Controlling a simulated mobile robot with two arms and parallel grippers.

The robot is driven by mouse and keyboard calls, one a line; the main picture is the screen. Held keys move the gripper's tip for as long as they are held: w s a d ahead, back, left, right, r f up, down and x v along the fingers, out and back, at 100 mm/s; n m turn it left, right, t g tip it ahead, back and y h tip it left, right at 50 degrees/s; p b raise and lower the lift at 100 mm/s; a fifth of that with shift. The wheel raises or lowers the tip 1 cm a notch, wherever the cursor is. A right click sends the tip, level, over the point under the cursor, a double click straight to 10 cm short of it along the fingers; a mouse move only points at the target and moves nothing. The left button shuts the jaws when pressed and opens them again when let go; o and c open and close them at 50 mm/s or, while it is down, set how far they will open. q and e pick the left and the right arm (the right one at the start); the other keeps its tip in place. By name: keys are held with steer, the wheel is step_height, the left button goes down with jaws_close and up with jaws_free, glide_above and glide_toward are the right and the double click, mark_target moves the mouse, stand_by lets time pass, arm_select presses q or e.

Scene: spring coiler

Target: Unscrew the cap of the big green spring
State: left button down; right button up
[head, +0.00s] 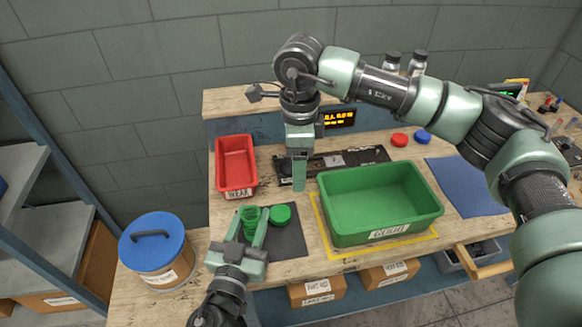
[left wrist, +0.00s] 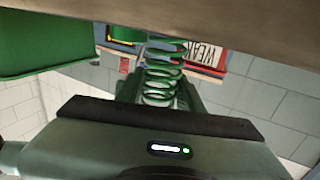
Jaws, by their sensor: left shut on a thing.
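A green coil spring (head: 250,221) stands over the dark mat in the head view, between the fingers of my left gripper (head: 249,226). That gripper is shut on the spring, which also shows in the left wrist view (left wrist: 162,75) with its coils bare. A round, solid green cap-like piece (head: 280,214) is just right of the spring, outside the right finger. Whether it is joined to anything is not clear. My right gripper (head: 299,175) points down behind the mat, left of the green bin, apart from the spring. Its finger opening cannot be made out.
The dark mat (head: 290,243) lies between a red bin (head: 220,165) labelled WEAK and a green bin (head: 431,213) labelled GOOD. A blue-lidded bucket (head: 155,265) stands left. Red (head: 399,140) and blue (head: 423,136) round pieces lie behind. A blue mat (head: 465,187) is bare.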

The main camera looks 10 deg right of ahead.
steer(key=shift+r, duration=0.1)
step_height(320, 180, up, 12)
stand_by(1.1)
